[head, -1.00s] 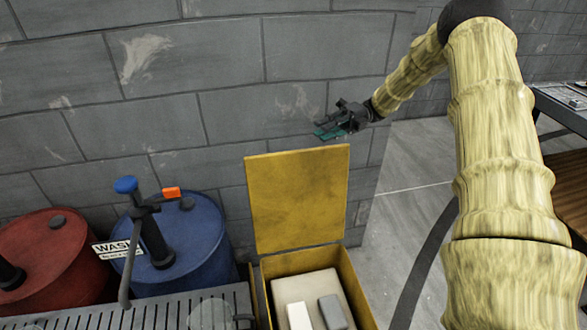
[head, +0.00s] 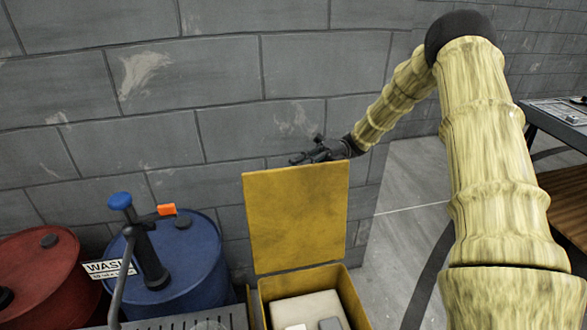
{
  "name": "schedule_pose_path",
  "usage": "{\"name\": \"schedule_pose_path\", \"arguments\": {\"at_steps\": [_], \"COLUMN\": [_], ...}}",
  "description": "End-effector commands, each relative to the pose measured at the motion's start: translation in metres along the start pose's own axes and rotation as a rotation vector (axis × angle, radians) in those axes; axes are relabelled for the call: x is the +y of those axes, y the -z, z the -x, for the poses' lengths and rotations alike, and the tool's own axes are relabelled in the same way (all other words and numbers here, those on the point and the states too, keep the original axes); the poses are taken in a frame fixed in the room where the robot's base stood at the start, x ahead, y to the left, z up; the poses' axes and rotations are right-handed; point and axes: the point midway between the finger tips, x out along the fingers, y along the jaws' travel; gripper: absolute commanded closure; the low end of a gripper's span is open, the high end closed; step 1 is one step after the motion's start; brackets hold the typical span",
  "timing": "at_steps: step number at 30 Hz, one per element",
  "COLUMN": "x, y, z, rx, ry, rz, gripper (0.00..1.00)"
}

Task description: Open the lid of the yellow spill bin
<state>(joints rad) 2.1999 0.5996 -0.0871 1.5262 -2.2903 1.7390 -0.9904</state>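The yellow spill bin (head: 355,296) stands at the bottom centre of the head view. Its yellow lid (head: 296,218) stands upright at the back of the bin, so the bin is open. Inside it I see a pale block (head: 307,308) with smaller white and grey pieces at the picture's lower edge. My gripper (head: 300,158) is at the lid's top edge, seemingly just behind or above it. The fingertips are small and partly hidden, so I cannot tell whether they touch the lid or are open.
A blue drum (head: 190,262) with a pump and a red drum (head: 40,280) stand at the left behind a grey grate (head: 232,318). A grey block wall (head: 200,90) is behind the lid. A dark table (head: 545,118) and wooden bench (head: 553,200) are at the right.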

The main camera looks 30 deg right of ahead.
Motion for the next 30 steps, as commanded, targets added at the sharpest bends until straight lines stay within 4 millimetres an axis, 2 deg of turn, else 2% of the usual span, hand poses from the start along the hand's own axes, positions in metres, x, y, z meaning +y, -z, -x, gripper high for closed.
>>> {"name": "schedule_pose_path", "arguments": {"at_steps": [6,18,22,30], "x": [0.001,0.0,0.0,-0.001], "y": [0.0,0.0,0.0,0.0], "z": [-0.022,-0.028,-0.028,-0.03], "rx": [0.0,0.0,0.0,0.003], "ry": [-0.001,0.0,0.0,0.002], "rz": [-0.001,0.0,0.0,0.002], "gripper": [0.81,0.81,1.0,1.0]}}
